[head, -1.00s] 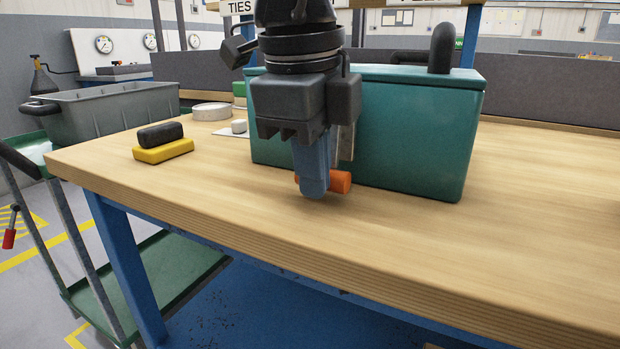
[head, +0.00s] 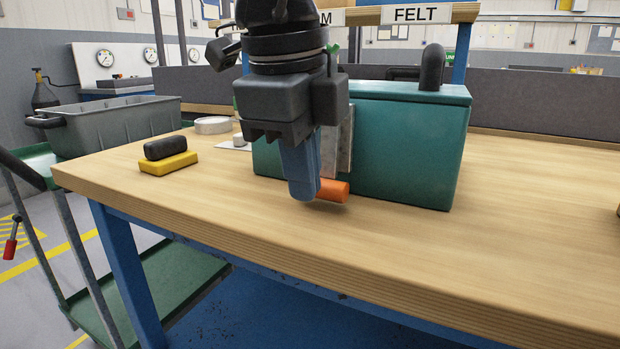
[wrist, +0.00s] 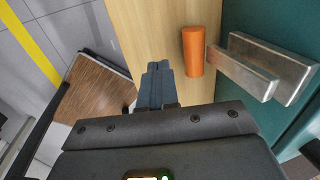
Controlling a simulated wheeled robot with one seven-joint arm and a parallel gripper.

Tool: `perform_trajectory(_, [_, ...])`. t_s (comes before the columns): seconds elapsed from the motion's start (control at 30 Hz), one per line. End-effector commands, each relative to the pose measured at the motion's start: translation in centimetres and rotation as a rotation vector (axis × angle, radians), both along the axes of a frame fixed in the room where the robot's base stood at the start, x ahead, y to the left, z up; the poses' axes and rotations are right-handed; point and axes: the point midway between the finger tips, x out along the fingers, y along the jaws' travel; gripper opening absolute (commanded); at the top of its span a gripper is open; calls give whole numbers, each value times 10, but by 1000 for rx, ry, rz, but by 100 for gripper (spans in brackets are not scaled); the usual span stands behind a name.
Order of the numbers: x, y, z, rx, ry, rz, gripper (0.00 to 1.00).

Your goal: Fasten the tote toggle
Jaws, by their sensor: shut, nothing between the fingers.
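The teal tote (head: 400,150) stands on the wooden bench, with its lid down and a black handle (head: 432,66) on top. Its toggle has a metal plate (head: 345,145) on the tote's side and an orange cylindrical grip (head: 335,191). In the wrist view, a metal bar (wrist: 240,75) runs from near the plate to the orange grip (wrist: 193,52), which stands out from the tote. My gripper (head: 303,192) is shut and empty, its blue fingers pointing down just left of the grip. In the wrist view my fingers (wrist: 157,72) show a small gap from the grip.
A black block on a yellow base (head: 168,163) lies on the bench at left. A white round thing (head: 212,125) is behind it. A grey bin (head: 115,125) stands on a green cart beyond the bench's left end.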

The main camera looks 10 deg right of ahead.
Motion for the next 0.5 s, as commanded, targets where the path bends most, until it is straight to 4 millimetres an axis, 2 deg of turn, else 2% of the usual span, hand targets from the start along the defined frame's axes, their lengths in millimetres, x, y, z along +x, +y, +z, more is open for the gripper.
perform_trajectory(0.03, [0, 3, 9, 0, -1, 0, 0])
perform_trajectory(0.5, [-52, 43, 58, 0, -1, 1, 0])
